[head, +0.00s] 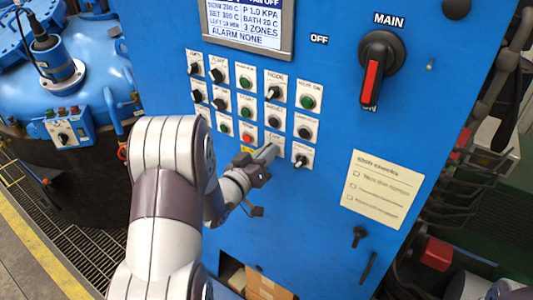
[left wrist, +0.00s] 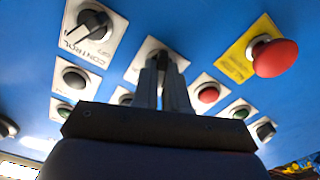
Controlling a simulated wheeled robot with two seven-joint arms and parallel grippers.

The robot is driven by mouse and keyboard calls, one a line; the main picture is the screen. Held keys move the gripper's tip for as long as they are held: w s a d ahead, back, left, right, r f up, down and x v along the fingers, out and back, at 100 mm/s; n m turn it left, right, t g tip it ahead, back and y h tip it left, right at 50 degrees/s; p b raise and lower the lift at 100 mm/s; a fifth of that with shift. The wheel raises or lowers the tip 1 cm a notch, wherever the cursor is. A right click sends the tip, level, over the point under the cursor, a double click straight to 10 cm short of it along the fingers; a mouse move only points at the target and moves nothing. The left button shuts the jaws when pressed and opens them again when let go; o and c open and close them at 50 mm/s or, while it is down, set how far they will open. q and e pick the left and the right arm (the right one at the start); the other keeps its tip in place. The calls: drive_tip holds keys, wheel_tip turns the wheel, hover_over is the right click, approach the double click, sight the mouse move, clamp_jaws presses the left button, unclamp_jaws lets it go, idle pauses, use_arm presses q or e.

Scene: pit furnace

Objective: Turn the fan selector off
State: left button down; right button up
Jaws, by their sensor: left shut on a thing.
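My left gripper (head: 270,152) is at the bottom row of the control panel, and it also shows in the left wrist view (left wrist: 165,72). Its fingers are closed on the dark knob of a selector on a white plate (head: 279,139); the plate also shows in the left wrist view (left wrist: 146,52). The fingers hide most of this knob, so its pointing direction cannot be told. Its label is too small to read, so I cannot confirm by name that it is the fan selector. The screen (head: 243,20) shows "AN OFF" at its cut-off top edge. My right gripper is out of view.
Another selector (head: 300,160) sits just right of the gripped one. A red button (head: 247,139) is close on the left. A red mushroom button (left wrist: 275,57) on yellow is nearby. The main switch (head: 375,75) and a paper checklist (head: 382,188) are farther right.

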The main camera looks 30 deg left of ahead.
use_arm(q)
drive_tip(key=shift+n, duration=0.6)
drive_tip(key=shift+r, duration=0.1)
drive_tip(key=c, duration=1.2)
unclamp_jaws()
drive_tip(key=shift+o, duration=0.2)
drive_tip(key=shift+s, duration=0.1)
drive_tip(key=s+a+b, duration=0.1)
drive_tip(key=s+b, duration=0.2)
drive_tip(key=s, duration=0.9)
drive_tip(key=shift+s+b, duration=0.2)
drive_tip(key=shift+b, duration=0.15)
